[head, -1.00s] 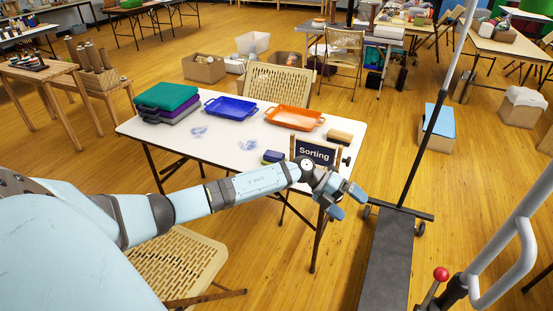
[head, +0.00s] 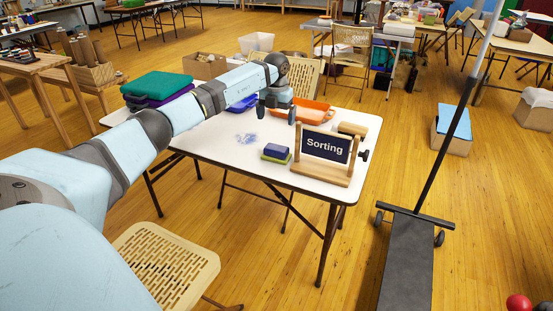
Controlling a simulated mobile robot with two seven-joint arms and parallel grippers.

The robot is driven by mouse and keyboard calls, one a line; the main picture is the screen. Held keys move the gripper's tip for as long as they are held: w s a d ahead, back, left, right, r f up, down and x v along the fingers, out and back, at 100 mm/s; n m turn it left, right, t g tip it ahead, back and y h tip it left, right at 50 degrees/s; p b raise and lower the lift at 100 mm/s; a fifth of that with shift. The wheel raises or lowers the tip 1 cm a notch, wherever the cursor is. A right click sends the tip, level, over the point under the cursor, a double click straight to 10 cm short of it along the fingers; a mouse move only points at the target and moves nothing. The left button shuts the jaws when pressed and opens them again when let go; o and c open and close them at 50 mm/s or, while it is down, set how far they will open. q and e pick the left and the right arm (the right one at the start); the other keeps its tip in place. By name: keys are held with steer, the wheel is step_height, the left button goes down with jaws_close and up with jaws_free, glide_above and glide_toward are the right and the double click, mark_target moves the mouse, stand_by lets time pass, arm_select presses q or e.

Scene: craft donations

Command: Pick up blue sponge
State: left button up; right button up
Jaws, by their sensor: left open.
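The blue sponge (head: 276,150) lies on the white table, just left of the "Sorting" sign, with a green layer showing under it. My left gripper (head: 277,116) is open and empty, its fingers pointing down. In the picture it shows above the sponge, apart from it, in front of the orange tray (head: 313,115). My right gripper is not in the head view.
The wooden "Sorting" sign (head: 325,148) stands close to the right of the sponge. A brown block (head: 352,130) is behind it. A blue tray (head: 243,104) is partly hidden by my left arm, and stacked trays (head: 157,84) sit at left. The table's (head: 215,148) front left is clear.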

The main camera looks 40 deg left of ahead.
arm_select(q)
steer(key=b, duration=0.1)
glide_above(275, 149)
steer(key=f, duration=0.7)
steer(key=shift+w+d+f, duration=0.1)
steer(key=shift+w+f, duration=0.1)
steer(key=shift+f, duration=0.35)
steer(key=shift+f+b, duration=0.4)
steer(key=shift+f, duration=0.15)
step_height(275, 149, down, 3)
steer(key=shift+r+b, duration=0.15)
steer(key=shift+b, duration=0.3)
steer(key=shift+f, duration=0.75)
steer(key=shift+a, duration=0.2)
steer(key=shift+r, duration=0.1)
steer(key=c, duration=0.7)
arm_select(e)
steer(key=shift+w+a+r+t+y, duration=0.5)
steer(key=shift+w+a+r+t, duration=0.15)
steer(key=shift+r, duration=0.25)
